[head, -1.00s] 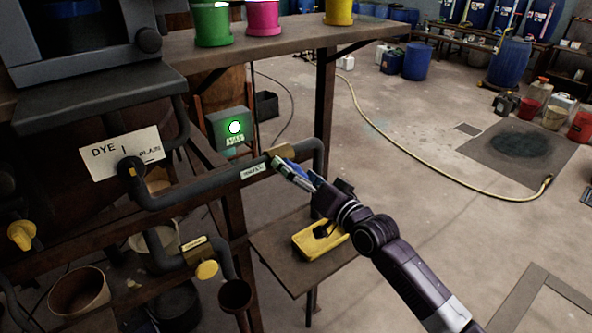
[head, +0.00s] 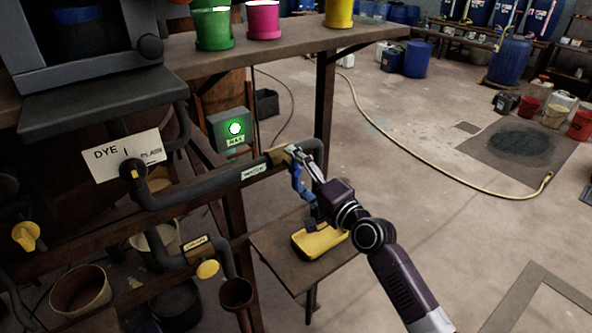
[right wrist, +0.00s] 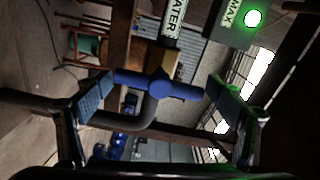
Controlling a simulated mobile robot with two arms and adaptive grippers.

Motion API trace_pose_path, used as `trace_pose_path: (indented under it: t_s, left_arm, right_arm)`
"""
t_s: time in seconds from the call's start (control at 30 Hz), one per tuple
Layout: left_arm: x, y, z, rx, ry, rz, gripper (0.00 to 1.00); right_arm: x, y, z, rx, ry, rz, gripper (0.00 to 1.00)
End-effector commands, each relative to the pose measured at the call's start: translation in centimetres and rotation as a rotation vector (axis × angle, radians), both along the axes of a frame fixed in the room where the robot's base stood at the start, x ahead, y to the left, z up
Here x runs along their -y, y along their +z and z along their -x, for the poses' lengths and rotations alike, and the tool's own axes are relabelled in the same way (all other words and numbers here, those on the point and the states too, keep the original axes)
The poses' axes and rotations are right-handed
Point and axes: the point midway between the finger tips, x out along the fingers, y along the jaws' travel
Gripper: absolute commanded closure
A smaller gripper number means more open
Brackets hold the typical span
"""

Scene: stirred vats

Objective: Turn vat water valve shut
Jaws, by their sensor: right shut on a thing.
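The water valve sits on the grey pipe, with a brass body (head: 280,156) and a blue T-shaped handle (head: 297,180). In the right wrist view, the blue handle (right wrist: 158,90) lies lengthwise between the two fingers, with the brass body (right wrist: 162,60) behind it and a label ending in "ATER" (right wrist: 174,18). My right gripper (head: 299,178) is shut on the handle by its ends; its fingers and wrist partly hide the handle in the head view. The gripper also shows in the right wrist view (right wrist: 160,94). My left gripper is not in view.
A green-lit box marked MAX (head: 233,129) is just behind the pipe. A yellow tray (head: 320,243) stands on a low shelf below my right gripper. Another yellow-handled valve (head: 207,269) is lower left. Floor to the right is mostly open, with a yellow hose (head: 440,182) across it.

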Motion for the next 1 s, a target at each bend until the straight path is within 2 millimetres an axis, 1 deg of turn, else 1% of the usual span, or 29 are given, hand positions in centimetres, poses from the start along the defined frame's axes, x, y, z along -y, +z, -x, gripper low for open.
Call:
trace_pose_path:
  t_s: [0.5,0.53,0.63,0.67,1.0]
  left_arm:
    - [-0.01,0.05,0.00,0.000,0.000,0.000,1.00]
    - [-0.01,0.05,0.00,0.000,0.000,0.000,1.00]
    - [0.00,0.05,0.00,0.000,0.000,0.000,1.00]
    - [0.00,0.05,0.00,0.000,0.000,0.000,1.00]
    - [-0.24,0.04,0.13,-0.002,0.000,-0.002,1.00]
  right_arm:
    - [-0.02,0.00,0.01,-0.016,0.000,-0.023,0.38]
    - [-0.03,-0.01,0.01,-0.016,0.000,-0.023,0.12]
    - [-0.02,0.00,0.01,-0.015,0.000,-0.021,0.01]
    - [-0.02,0.00,0.01,-0.015,0.000,-0.021,0.00]
    - [0.17,-0.01,0.22,-0.012,0.000,-0.017,0.00]
